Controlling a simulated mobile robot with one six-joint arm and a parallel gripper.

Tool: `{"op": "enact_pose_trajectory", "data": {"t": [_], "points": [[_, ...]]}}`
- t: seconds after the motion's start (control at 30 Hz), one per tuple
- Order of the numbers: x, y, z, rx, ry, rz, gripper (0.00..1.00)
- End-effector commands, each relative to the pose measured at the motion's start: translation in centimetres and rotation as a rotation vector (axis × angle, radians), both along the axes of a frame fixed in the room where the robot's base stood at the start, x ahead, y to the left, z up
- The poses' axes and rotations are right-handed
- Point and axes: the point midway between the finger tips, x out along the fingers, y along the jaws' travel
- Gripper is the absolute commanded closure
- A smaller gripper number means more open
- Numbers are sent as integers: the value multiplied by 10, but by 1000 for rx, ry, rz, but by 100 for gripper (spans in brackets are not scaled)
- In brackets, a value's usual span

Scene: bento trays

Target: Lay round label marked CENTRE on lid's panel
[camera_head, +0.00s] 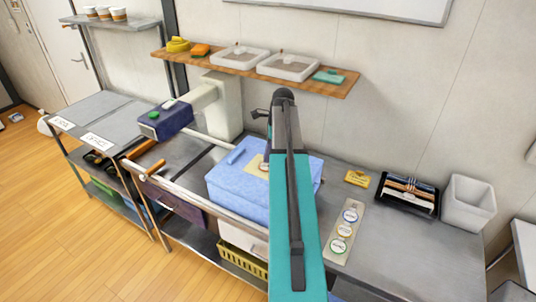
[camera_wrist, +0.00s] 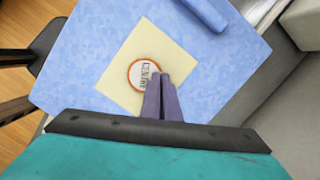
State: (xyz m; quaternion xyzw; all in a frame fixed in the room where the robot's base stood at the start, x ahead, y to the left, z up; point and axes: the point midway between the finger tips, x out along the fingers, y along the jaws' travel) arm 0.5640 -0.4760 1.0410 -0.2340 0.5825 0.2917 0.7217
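The round label (camera_wrist: 136,76), white with an orange ring and dark lettering that looks like CENTRE, shows over the pale yellow square panel (camera_wrist: 120,93) in the wrist view. The panel is on the blue lid (camera_wrist: 75,60). My gripper (camera_wrist: 160,77) has its fingers together, with the tips overlapping the label's right edge and seemingly pinching it. I cannot tell whether the label touches the panel.
A pale strip (camera_head: 334,257) with several-coloured round labels lies right of my arm. A blue bar (camera_wrist: 205,12) lies on the lid. A shelf (camera_head: 345,88) hangs behind.

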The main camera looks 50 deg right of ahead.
Motion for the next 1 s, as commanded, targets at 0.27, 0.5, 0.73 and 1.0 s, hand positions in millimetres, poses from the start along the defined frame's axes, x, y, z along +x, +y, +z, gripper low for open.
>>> {"op": "enact_pose_trajectory", "data": {"t": [0.27, 0.5, 0.73, 1.0], "points": [[0, 0, 0, 0, 0, 1, 100], [0, 0, 0, 0, 0, 1, 76], [0, 0, 0, 0, 0, 1, 58], [0, 1, 0, 0, 0, 1, 57]]}}
